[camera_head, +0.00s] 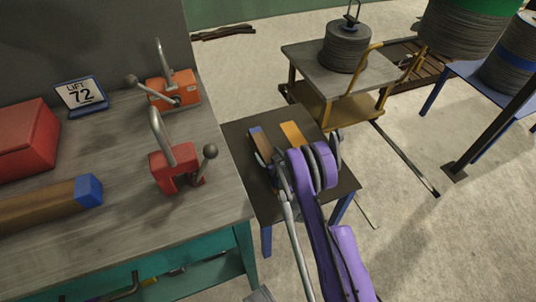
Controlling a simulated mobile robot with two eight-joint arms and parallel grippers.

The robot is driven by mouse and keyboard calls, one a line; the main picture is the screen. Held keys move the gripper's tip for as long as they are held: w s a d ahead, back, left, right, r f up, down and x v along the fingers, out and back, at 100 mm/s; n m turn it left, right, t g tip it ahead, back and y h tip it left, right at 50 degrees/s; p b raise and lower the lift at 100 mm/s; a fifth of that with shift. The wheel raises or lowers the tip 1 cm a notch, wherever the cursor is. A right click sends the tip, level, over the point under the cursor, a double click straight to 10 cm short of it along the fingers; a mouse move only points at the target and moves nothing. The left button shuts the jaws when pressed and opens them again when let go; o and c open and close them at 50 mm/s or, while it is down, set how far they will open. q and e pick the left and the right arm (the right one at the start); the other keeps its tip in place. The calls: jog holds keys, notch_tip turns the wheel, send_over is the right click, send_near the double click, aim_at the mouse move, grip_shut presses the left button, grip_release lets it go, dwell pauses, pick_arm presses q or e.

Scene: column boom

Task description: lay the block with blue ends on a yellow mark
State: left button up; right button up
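A brown block with a blue end (261,144) lies on a small dark table (236,132); its near end is partly hidden by my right gripper. A yellow-orange mark (293,133) lies beside it on the same table, to its right. A larger brown beam with a blue end (60,203) lies on the workbench at the left; its other end is out of frame. My purple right arm reaches up from below, and its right gripper (283,172) is over the small table at the block's near end. Its fingers are mostly hidden, so I cannot tell its grip. My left gripper is not in view.
The grey workbench (130,160) holds a red box (25,140), an orange clamp (174,90), a red clamp (175,165) and a "LIFT 72" sign (81,95). A yellow-framed cart (305,66) with a cable spool (344,48) stands behind. Floor at right is mostly open.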

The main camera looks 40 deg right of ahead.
jog(key=shift+s+r, duration=0.2)
jog(key=p+v, duration=0.1)
jog(key=v, duration=0.4)
jog(key=shift+w, duration=0.1)
jog(key=b+v, duration=0.4)
jog(key=shift+s+f, duration=0.15)
jog(key=shift+s, duration=0.15)
jog(key=shift+b+v, duration=0.65)
jog(key=shift+v, duration=0.1)
jog(key=shift+s+a+r, duration=0.15)
jog(key=shift+s+r, duration=0.15)
jog(key=shift+r, duration=0.1)
